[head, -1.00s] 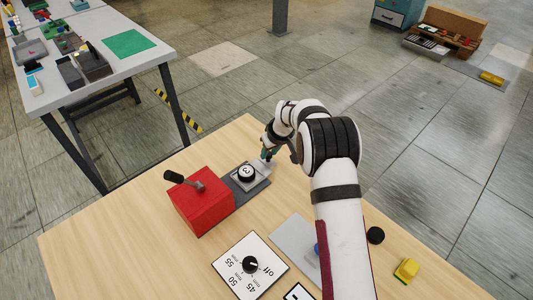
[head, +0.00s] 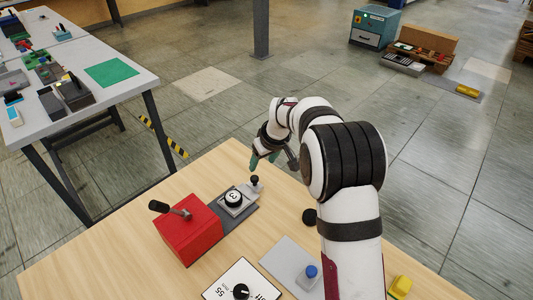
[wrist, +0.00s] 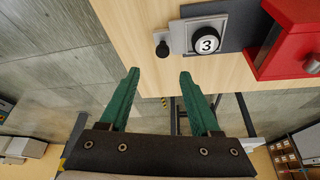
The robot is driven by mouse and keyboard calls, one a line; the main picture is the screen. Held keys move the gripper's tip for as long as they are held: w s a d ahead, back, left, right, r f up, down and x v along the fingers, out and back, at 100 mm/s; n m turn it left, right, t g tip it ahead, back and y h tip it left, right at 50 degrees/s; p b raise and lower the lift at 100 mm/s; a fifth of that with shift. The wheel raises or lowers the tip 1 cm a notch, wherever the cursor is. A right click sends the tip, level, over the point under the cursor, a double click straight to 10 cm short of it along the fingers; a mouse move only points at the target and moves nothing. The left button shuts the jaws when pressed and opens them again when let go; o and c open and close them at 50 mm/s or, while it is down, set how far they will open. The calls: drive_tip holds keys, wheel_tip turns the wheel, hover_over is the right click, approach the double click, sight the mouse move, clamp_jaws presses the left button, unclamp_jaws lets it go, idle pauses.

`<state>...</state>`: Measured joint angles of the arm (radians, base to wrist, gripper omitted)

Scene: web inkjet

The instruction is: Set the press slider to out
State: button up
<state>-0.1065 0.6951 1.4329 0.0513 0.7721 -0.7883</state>
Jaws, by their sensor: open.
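The press is a red box (head: 188,232) with a black-knobbed lever (head: 168,209). A dark grey track (head: 245,207) runs out from its far right side. On the track sits the light grey slider (head: 247,191), carrying a round piece marked 3 (head: 233,198). A black knob (head: 255,181) stands on the slider's outer end; the knob also shows in the wrist view (wrist: 162,48). My gripper (head: 266,160) is open and empty, just beyond the knob, with a gap between them. In the wrist view its green fingers (wrist: 160,78) point toward the knob, which lies between their lines.
A dial card (head: 225,292), a grey plate with a blue button (head: 311,271), a black disc (head: 309,217) and a yellow block (head: 401,286) are on the wooden table's near side. The table edge lies close under my gripper. A white workbench (head: 130,82) stands at left.

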drive_tip(key=v, duration=0.6)
drive_tip(key=s+d+r+m+g, duration=0.1)
drive_tip(key=s+r+m, duration=0.15)
drive_tip(key=s, duration=0.55)
drive_tip(key=s+d+r+m+g, duration=0.1)
drive_tip(key=s+d+r+m, duration=0.15)
drive_tip(key=s, duration=0.45)
drive_tip(key=s+d+f+m+g, duration=0.1)
drive_tip(key=s+m, duration=0.5)
drive_tip(key=s, duration=1.8)
drive_tip(key=shift+f+m+g, duration=0.3)
drive_tip(key=shift+f+g, duration=0.3)
drive_tip(key=shift+f, duration=0.3)
drive_tip(key=shift+s+d, duration=0.1)
drive_tip(key=shift+d, duration=0.05)
